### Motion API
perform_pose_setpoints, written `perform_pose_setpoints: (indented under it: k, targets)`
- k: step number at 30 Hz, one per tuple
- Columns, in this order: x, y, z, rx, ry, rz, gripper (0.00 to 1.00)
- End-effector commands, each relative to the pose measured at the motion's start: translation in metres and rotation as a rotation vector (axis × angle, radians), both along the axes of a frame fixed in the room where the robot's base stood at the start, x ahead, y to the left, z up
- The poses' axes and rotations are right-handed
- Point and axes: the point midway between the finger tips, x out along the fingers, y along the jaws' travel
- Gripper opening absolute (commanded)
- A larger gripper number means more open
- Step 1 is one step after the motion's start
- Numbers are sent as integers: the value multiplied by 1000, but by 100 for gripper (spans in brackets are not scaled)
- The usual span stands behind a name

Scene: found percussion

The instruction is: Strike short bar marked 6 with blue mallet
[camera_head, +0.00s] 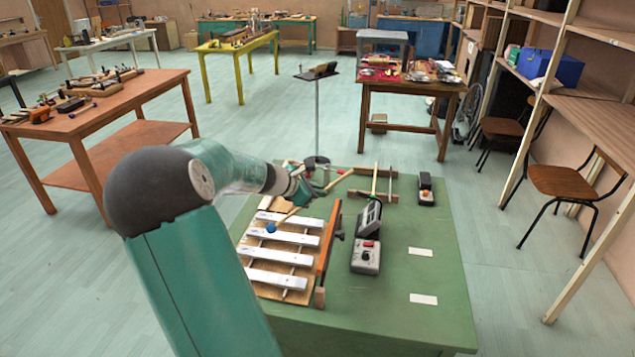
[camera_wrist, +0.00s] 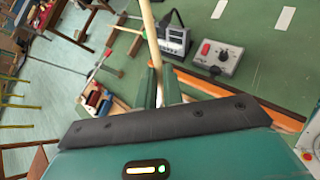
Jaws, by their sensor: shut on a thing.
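My gripper (camera_head: 304,191) is shut on the wooden stick of the blue mallet, above the back of the green table. The mallet's blue head (camera_head: 271,228) hangs at the lower left end of the stick, over the pale metal bars (camera_head: 282,254); whether it touches one I cannot tell. The bars lie crosswise on a wooden frame, and no number on them is readable. In the wrist view the stick (camera_wrist: 150,40) runs up from between my green fingers (camera_wrist: 157,80); the blue head is out of that view.
An orange-brown wooden rail (camera_head: 329,240) edges the bars on the right. Beside it are a tilted dark display (camera_head: 369,218) and a grey box with a red button (camera_head: 365,256). The green table's right side (camera_head: 440,300) is mostly clear, with two white cards (camera_head: 423,299).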

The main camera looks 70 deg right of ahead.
Motion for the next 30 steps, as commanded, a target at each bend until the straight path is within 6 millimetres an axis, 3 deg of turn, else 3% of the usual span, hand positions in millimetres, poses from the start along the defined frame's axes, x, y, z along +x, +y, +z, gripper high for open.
perform_pose_setpoints:
  k: [16, 30]
  targets:
    - [1, 1, -6, -2, 5, 1, 0]
    - [20, 15, -67, -119, 166, 1, 0]
